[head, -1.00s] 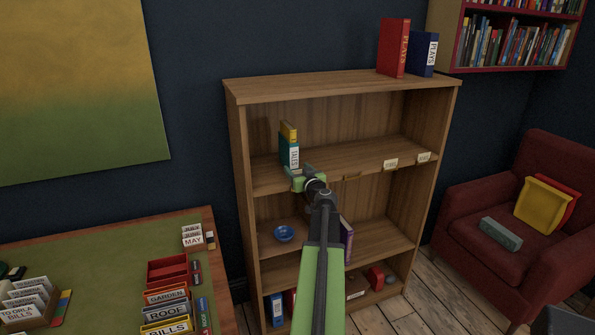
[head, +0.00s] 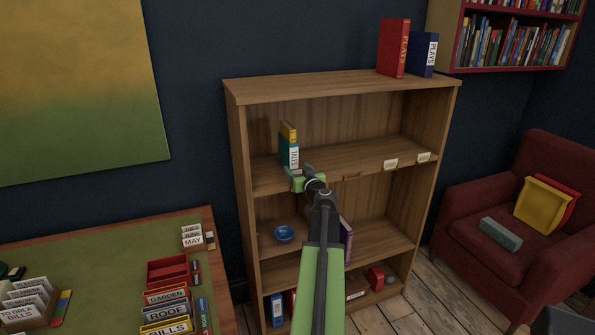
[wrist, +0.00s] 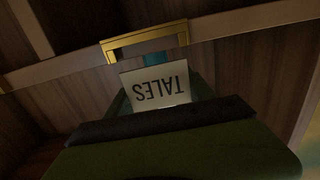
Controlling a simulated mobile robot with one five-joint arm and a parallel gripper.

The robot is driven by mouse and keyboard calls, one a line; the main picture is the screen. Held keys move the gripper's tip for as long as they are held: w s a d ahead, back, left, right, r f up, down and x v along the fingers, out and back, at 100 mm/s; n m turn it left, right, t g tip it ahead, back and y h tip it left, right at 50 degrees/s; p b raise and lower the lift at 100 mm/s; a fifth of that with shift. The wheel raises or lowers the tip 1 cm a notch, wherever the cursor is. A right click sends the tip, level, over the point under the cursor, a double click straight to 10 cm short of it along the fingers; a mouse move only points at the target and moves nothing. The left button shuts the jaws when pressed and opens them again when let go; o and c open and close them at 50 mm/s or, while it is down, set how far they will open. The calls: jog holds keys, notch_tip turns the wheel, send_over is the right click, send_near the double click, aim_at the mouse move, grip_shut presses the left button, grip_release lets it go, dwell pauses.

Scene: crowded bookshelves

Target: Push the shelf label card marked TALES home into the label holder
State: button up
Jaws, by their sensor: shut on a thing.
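The white card marked TALES (wrist: 157,86) shows upside down in the wrist view. My gripper (wrist: 190,120) is shut on it, and its dark pad and green finger cover the card's near part. A brass label holder (wrist: 145,42) is on the shelf edge just beyond the card. The card's far edge appears close to the holder's open side and apart from it, slightly tilted to it. In the head view my gripper (head: 304,180) is at the left part of the upper shelf's front edge. The card and this holder cannot be made out there.
Teal and yellow books (head: 289,150) stand on the shelf just behind my gripper. An empty-looking brass holder (head: 351,177) and white label cards (head: 390,163) sit along the shelf edge to the right.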

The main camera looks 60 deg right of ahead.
jog(key=shift+f+b, duration=1.5)
jog(key=shift+f, duration=0.05)
jog(key=o, duration=1.4)
jog(key=shift+a, duration=0.1)
